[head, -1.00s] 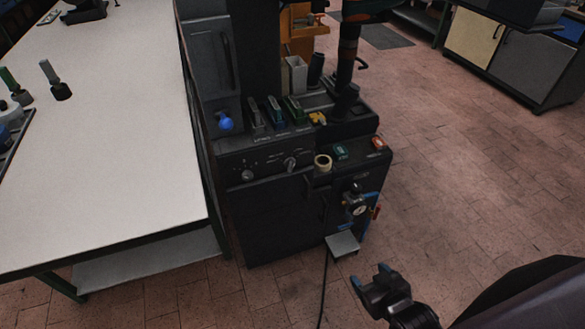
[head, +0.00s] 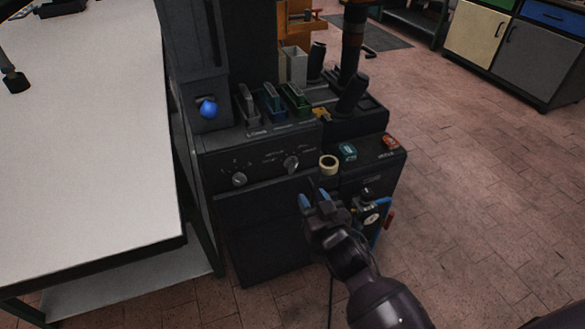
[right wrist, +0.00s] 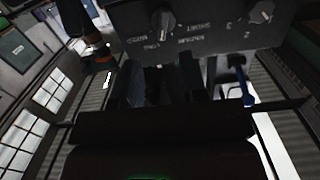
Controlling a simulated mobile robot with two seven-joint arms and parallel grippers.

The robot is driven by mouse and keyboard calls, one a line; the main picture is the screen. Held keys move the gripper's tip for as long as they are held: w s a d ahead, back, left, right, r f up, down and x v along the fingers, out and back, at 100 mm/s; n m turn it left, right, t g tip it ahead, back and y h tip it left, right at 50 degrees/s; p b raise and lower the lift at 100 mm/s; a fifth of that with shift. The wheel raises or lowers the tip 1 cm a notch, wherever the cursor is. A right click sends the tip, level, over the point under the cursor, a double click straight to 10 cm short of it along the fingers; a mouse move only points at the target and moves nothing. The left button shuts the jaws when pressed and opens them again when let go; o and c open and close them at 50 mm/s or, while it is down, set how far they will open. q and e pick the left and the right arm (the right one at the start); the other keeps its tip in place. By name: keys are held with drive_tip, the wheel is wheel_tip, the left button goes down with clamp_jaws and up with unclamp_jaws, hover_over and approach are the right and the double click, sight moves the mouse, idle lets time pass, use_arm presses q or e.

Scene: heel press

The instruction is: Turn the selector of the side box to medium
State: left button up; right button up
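The side box (head: 262,190) is dark, with two round knobs on its upper front face. The selector (head: 291,163) is the right knob, with small printed labels around it; in the right wrist view it shows upside down at the top (right wrist: 162,22), near the words SHORT, MEDIUM and LONG. I cannot tell surely which label it points at. My right gripper (head: 314,195) is below and right of the selector, apart from it. Its fingers (right wrist: 158,88) are spread with nothing between them.
The left knob (head: 239,179) has a numbered scale. A cream ring (head: 329,164), a green button (head: 348,152) and a red button (head: 391,142) are right of the selector. A gauge (head: 371,218) is beside my right gripper. A white table (head: 85,150) stands left.

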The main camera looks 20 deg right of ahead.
sight(295, 168)
drive_tip(key=w+m, duration=0.1)
drive_tip(key=w, duration=0.2)
drive_tip(key=w+m, duration=0.1)
drive_tip(key=w, duration=0.2)
drive_tip(key=w+m+b, duration=0.1)
drive_tip(key=w, duration=0.2)
drive_tip(key=shift+w+a+r+t, duration=0.1)
drive_tip(key=shift+w+r+t, duration=0.15)
drive_tip(key=shift+w+t, duration=0.15)
use_arm(q)
drive_tip(key=shift+w+d, duration=0.15)
use_arm(e)
drive_tip(key=shift+w, duration=0.7)
use_arm(q)
drive_tip(key=shift+f, duration=0.1)
use_arm(e)
clamp_jaws()
